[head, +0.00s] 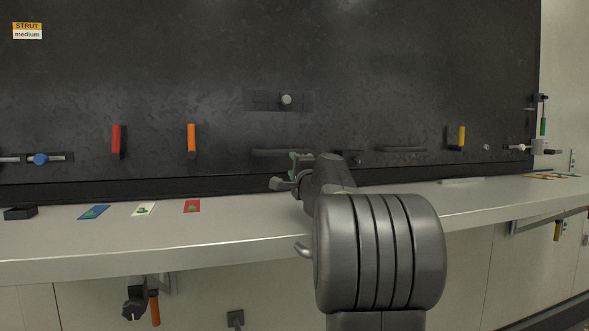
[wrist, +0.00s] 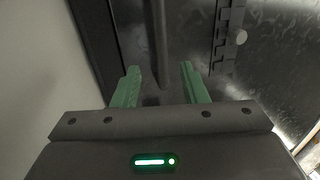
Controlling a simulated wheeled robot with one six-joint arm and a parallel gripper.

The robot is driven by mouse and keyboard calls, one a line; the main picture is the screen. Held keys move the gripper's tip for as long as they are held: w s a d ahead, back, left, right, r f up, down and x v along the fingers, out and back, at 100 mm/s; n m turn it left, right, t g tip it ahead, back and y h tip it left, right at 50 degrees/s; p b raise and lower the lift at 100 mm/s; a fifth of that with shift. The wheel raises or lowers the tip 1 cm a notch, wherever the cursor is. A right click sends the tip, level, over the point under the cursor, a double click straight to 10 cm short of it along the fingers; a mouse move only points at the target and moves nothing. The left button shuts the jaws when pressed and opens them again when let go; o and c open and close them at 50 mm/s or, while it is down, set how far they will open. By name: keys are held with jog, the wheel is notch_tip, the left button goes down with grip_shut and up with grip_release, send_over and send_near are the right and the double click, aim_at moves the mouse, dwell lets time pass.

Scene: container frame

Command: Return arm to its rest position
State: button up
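My gripper (wrist: 160,85) shows in the wrist view with its two green fingers apart and nothing between them. Beyond the fingers is the dark panel with a grey bar-like part (wrist: 158,45). In the head view, my arm reaches over the counter toward the dark panel (head: 220,60). The gripper end is mostly hidden behind my own arm links, with only a bit of green showing.
The light counter (head: 250,235) runs across in front of the panel. Blue (head: 94,212), white (head: 145,209) and red (head: 192,206) cards lie on it, left of my arm. Red (head: 116,139), orange (head: 191,138) and yellow (head: 461,137) handles stick out from the panel.

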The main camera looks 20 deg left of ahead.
aim_at(283, 154)
jog(key=p+x, duration=0.7)
jog(key=x, duration=0.5)
jog(key=shift+w+a+r, duration=0.1)
jog(key=shift+w, duration=0.05)
jog(key=shift+w+a+p, duration=0.4)
jog(key=shift+w+p, duration=0.05)
jog(key=shift+w, duration=0.1)
jog(key=shift+r, duration=0.1)
